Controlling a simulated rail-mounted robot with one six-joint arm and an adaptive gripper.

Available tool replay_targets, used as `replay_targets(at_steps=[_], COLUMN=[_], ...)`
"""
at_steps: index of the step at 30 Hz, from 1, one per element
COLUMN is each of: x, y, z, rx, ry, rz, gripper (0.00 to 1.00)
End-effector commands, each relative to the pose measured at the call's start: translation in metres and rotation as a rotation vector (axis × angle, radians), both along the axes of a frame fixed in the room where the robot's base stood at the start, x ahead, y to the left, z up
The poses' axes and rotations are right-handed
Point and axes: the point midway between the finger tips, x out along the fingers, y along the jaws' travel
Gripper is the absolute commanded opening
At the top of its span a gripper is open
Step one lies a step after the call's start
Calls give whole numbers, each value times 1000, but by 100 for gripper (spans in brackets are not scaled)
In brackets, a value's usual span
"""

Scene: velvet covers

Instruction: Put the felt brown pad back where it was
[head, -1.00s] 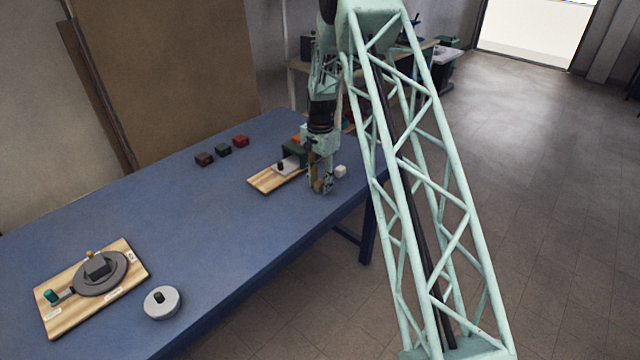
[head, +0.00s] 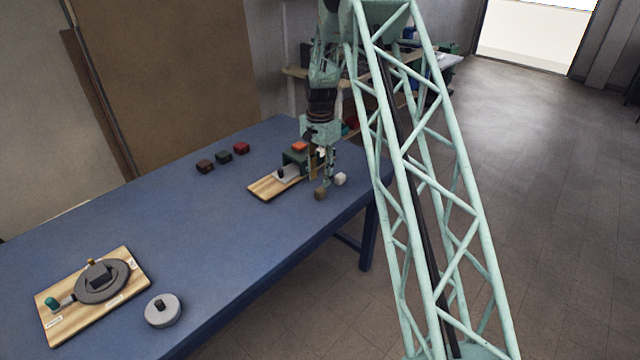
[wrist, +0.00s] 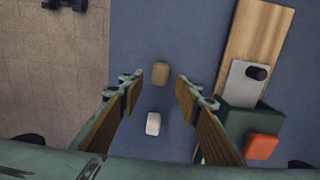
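A small tan-brown pad (head: 320,194) lies on the blue table near its front right edge; it also shows in the wrist view (wrist: 160,73). A white pad (head: 340,179) lies close to it and appears in the wrist view (wrist: 153,123). My gripper (head: 321,180) hangs just above these two pads. In the wrist view its fingers (wrist: 158,86) are spread apart, with nothing held between them. A darker brown pad (head: 204,166) lies farther back on the table in a row with a dark green pad (head: 223,156) and a red pad (head: 241,148).
A wooden board with a dark green block (wrist: 252,119), a grey plate and an orange piece (wrist: 262,147) stands beside my gripper. A wooden board (head: 60,325) with a grey disc and a round grey lidded piece (head: 163,310) are at the front left. The table's middle is clear.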

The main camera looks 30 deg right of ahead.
Motion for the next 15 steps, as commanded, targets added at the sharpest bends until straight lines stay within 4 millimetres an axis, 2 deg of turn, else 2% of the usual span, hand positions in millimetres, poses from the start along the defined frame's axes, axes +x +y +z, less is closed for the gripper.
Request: replay_targets(at_steps=[1, 6, 15], x=[1, 0, 0], y=[0, 0, 0], z=[10, 32, 52], rx=[0, -1, 0], ry=[-2, -1, -1], rz=[0, 0, 0], gripper=[31, 31, 31])
